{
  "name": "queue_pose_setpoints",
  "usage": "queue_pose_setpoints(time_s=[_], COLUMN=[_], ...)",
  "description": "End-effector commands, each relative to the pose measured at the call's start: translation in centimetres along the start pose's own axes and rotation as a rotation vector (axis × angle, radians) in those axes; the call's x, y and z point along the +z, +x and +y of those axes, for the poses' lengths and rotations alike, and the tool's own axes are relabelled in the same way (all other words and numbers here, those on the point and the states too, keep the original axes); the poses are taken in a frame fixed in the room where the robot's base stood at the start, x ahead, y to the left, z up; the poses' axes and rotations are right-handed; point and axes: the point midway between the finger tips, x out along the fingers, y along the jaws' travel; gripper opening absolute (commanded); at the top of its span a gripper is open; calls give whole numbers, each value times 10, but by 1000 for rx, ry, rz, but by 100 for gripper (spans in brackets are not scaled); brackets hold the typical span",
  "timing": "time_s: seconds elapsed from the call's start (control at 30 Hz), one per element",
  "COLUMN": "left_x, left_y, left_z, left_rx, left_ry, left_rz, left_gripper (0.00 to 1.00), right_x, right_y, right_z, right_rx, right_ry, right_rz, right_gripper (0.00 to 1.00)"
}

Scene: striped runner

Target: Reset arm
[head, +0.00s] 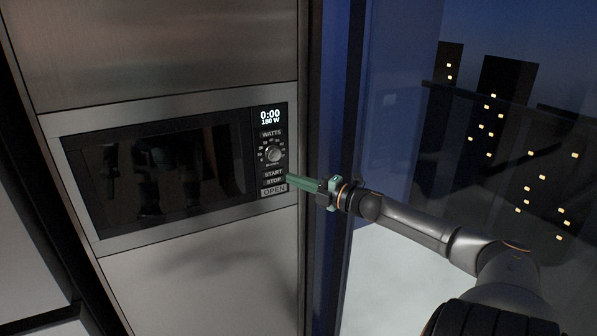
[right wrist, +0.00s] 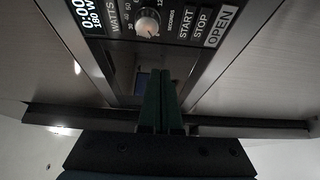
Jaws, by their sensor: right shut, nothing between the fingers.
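My right gripper (head: 289,180) is shut and empty, its green fingers together. In the head view its tips are at the START and STOP buttons of the microwave's control panel (head: 270,148); I cannot tell whether they touch. In the right wrist view the shut fingers (right wrist: 161,85) point toward the panel (right wrist: 178,10), below the dial. The microwave door (head: 160,175) is closed and dark, with my arm reflected in it. The display reads 0:00 and 180 W. My left gripper is not in view.
The microwave is built into a metal cabinet front (head: 200,285). A dark blue upright frame (head: 335,120) stands just right of it, close to my right wrist. Further right is a window (head: 500,130) with lit buildings in the dark. The space before the microwave door is clear.

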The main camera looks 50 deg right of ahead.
Motion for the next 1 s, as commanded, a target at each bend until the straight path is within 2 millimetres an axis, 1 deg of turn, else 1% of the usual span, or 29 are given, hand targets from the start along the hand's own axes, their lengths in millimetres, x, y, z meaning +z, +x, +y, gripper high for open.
queue_pose_setpoints(time_s=[0.03,0.1,0.4,0.47,0.53,0.57,0.67,0.7,0.77,0.8,0.87,0.9,0.97,1.0], left_x=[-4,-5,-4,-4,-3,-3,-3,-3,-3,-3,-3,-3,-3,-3], left_y=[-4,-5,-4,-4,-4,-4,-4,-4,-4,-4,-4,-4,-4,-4], left_z=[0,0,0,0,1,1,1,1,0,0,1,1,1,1], left_rx=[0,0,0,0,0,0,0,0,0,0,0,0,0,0], left_ry=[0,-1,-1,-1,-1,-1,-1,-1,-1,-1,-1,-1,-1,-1], left_rz=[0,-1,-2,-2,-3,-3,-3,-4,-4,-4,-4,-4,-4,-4], left_gripper=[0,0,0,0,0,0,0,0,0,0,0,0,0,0], right_x=[1,1,1,0,-5,-8,-27,-39,-60,-76,-103,-123,-155,-178], right_y=[-2,-4,-6,-7,-9,-11,-21,-27,-38,-46,-60,-70,-86,-96], right_z=[2,1,-2,-7,-22,-32,-79,-102,-139,-163,-198,-219,-248,-266], right_rx=[0,0,-1,-7,-24,-35,-90,-118,-165,-197,-248,-283,-333,-368], right_ry=[1,1,2,14,48,71,183,242,341,411,518,589,699,772], right_rz=[-2,-1,-1,-4,-13,-18,-47,-62,-89,-109,-141,-163,-197,-221], right_gripper=[0,0,0,0,0,0,0,0,0,0,0,0,0,0])
